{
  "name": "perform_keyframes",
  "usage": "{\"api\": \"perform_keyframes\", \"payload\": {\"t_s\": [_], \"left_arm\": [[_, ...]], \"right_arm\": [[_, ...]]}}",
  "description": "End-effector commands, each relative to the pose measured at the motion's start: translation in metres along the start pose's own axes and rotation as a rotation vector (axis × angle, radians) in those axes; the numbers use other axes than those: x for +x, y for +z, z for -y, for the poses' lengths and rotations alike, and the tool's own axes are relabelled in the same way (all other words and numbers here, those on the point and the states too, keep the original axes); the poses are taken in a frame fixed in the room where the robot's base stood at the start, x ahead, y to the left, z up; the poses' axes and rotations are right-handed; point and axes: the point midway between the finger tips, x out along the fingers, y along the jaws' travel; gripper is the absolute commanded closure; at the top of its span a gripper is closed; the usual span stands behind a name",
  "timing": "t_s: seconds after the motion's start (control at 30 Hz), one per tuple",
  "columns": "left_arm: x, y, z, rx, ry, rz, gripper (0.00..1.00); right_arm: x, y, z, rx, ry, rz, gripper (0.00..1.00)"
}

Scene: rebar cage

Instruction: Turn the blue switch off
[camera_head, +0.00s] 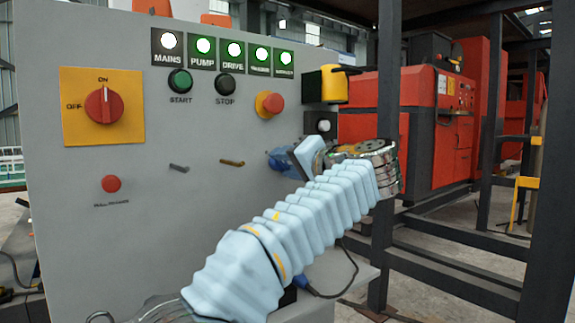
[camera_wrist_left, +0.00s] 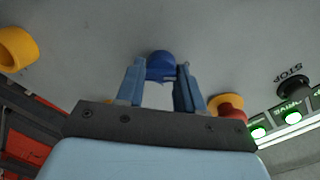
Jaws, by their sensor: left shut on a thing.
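The blue switch (camera_head: 275,161) sits on the front of the grey control panel, at the panel's lower right. It is partly hidden by my left gripper (camera_head: 287,160) in the head view. In the left wrist view, the blue switch (camera_wrist_left: 160,61) lies between the two light blue fingers of my left gripper (camera_wrist_left: 160,75), which are shut on it. The exact angle of the switch is hard to tell. My right gripper is in neither view.
The grey panel (camera_head: 230,130) has a red rotary switch (camera_head: 104,105) pointing to ON, start (camera_head: 180,81) and stop (camera_head: 225,84) buttons, a red button on a yellow collar (camera_head: 270,104) above the blue switch, and several lit green lamps. Dark steel posts (camera_head: 388,90) stand at the right.

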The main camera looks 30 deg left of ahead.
Motion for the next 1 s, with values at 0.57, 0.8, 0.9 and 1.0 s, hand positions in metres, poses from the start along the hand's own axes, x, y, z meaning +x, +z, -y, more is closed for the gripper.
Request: {"api": "perform_keyframes", "payload": {"t_s": [0.57,0.8,0.9,1.0], "left_arm": [[0.000,0.000,0.001,-0.001,0.000,0.000,0.40],[-0.011,-0.001,0.000,0.000,0.001,-0.003,0.40],[-0.029,-0.001,0.000,0.000,0.002,-0.005,0.40],[-0.054,-0.001,0.000,0.000,0.002,-0.004,0.40]], "right_arm": [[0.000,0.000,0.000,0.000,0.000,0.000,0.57],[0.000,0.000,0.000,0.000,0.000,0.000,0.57],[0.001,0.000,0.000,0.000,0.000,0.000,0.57],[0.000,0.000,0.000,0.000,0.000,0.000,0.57]]}}
